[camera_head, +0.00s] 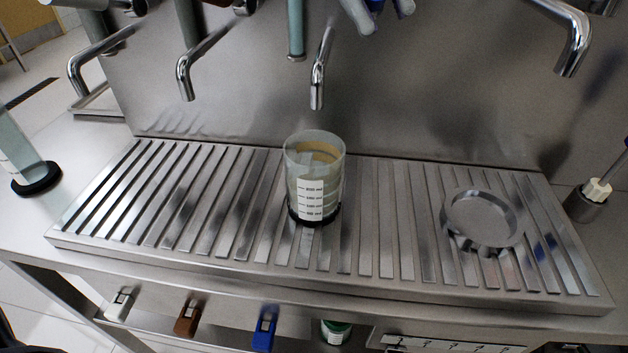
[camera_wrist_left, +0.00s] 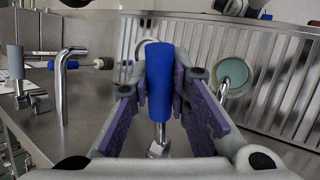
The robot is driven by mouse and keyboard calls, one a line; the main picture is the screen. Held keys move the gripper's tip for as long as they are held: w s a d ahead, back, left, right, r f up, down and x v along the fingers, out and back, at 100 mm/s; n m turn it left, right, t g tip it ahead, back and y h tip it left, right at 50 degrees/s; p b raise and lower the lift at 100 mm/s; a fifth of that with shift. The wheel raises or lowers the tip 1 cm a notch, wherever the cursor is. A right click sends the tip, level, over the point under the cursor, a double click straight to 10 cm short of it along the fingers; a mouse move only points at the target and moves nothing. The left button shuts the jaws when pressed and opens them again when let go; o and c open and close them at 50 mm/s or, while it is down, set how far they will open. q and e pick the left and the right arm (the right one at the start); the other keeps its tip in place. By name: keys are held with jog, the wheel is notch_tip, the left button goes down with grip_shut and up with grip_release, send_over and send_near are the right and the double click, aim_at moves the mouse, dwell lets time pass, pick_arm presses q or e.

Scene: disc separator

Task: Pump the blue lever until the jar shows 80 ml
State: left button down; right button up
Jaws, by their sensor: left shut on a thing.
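The clear jar (camera_head: 315,172) stands upright on the slatted drip tray under a chrome spout (camera_head: 319,75). Its white label (camera_head: 310,199) has ml marks, too small to read surely, and I cannot tell the liquid level. In the left wrist view the jar (camera_wrist_left: 234,74) is seen from above, pale green inside, with a spout over it. My left gripper (camera_head: 377,12) is at the top edge of the head view. It is shut on the blue lever (camera_wrist_left: 160,80), whose handle lies between the purple finger pads (camera_wrist_left: 199,105). My right gripper is not in view.
The slatted drip tray (camera_head: 190,215) has an empty round metal dish (camera_head: 482,218) at its right. Other spouts (camera_head: 188,75) hang left and right. White, brown and blue clips (camera_head: 264,328) sit along the front. Another glass vessel (camera_head: 22,150) stands at far left.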

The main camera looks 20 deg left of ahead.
pick_arm(q)
jog(key=shift+s+f+m+t+y, duration=0.15)
jog(key=shift+f+t, duration=0.35)
jog(key=shift+s+f+m+t+y, duration=0.15)
jog(key=shift+f+t, duration=0.3)
jog(key=shift+t, duration=0.05)
jog(key=shift+f+m+t+y, duration=0.7)
jog(key=shift+f+t, duration=1.35)
jog(key=shift+t, duration=0.25)
jog(key=r+g, duration=0.2)
jog(key=r+n+g+h, duration=0.1)
jog(key=r+g, duration=0.1)
jog(key=r+n+g+h, duration=0.1)
jog(key=r+g, duration=0.1)
jog(key=g, duration=0.1)
jog(key=shift+w, duration=0.3)
jog(key=shift+r, duration=0.1)
